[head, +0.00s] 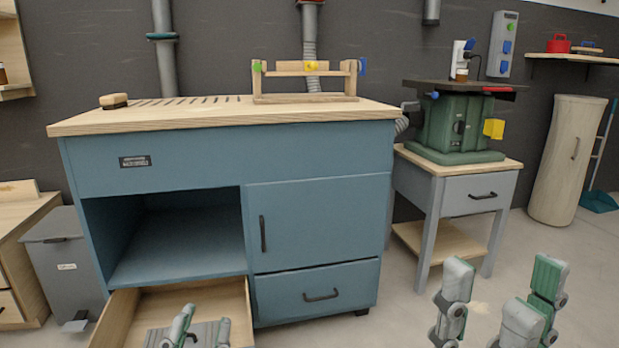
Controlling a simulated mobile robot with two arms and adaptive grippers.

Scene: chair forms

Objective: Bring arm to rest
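My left gripper (202,325) shows at the bottom edge, in front of or over the open lower-left drawer (122,322) of the blue workbench. Its two fingertips stand apart, and I see nothing held between them. My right gripper (503,285) is at the lower right, over the floor in front of the grey side table. Its green and grey fingers are spread wide with nothing between them. The arms behind both grippers are out of the picture.
The blue workbench (310,225) carries a wooden frame (305,98) and a wooden block or brush (113,101). A green machine (455,125) stands on the grey side table (482,193). A grey bin (65,258) stands at left.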

